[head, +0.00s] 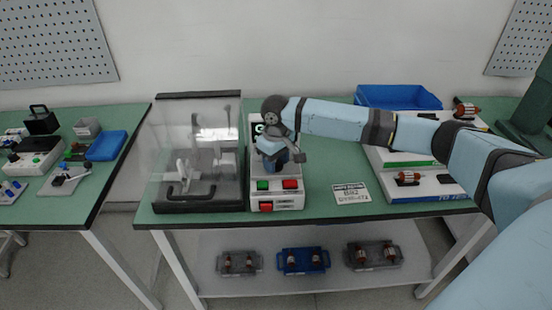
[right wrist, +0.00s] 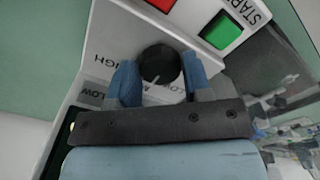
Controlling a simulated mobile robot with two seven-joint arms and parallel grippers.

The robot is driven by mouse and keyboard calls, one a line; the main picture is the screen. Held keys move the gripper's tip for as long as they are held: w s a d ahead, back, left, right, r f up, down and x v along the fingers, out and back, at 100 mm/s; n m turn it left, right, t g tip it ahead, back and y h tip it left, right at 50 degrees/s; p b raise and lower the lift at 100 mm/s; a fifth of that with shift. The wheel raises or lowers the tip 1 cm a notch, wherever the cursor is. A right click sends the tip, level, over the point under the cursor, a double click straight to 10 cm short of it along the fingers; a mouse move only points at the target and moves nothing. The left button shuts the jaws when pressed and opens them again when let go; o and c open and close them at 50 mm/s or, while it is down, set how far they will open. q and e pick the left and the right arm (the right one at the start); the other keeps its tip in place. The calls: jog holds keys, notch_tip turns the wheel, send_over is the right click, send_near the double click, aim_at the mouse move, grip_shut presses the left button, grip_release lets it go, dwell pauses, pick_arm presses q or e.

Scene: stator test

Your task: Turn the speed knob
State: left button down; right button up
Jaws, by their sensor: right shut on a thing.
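The speed knob (right wrist: 160,65) is a round black dial with a white pointer line, on the white face of the control box (head: 289,201). "LOW" and "HIGH" labels show around it in the right wrist view. My right gripper (right wrist: 157,78) is shut on the knob, with one blue finger on each side of it. In the head view my right gripper (head: 284,157) is over the box and hides the knob. A green button (right wrist: 221,29) and a red button (right wrist: 249,7) sit beside the knob. My left gripper is not in view.
A clear-covered test chamber (head: 200,140) stands directly left of the control box. A label card (head: 351,193) lies to the right. A blue bin (head: 398,97) and trays with rotors (head: 409,179) are farther right. Green table (head: 325,180) is bare between box and card.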

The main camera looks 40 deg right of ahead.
jog(key=n+p, duration=0.1)
jog(key=p, duration=0.3)
jog(key=shift+r+n, duration=0.4)
jog(key=n+p, duration=0.1)
jog(key=p, duration=0.1)
jog(key=shift+n+p, duration=0.3)
jog(key=shift+p, duration=0.05)
jog(key=n+p, duration=0.3)
jog(key=p, duration=0.1)
jog(key=shift+f, duration=0.15)
pick_arm(q)
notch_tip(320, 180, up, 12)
jog(key=p, duration=0.2)
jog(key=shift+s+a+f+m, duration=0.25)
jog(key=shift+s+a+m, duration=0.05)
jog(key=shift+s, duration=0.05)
pick_arm(e)
jog(key=shift+f+n, duration=0.2)
jog(key=shift+n, duration=1.3)
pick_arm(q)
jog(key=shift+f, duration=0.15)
pick_arm(e)
jog(key=o, duration=0.9)
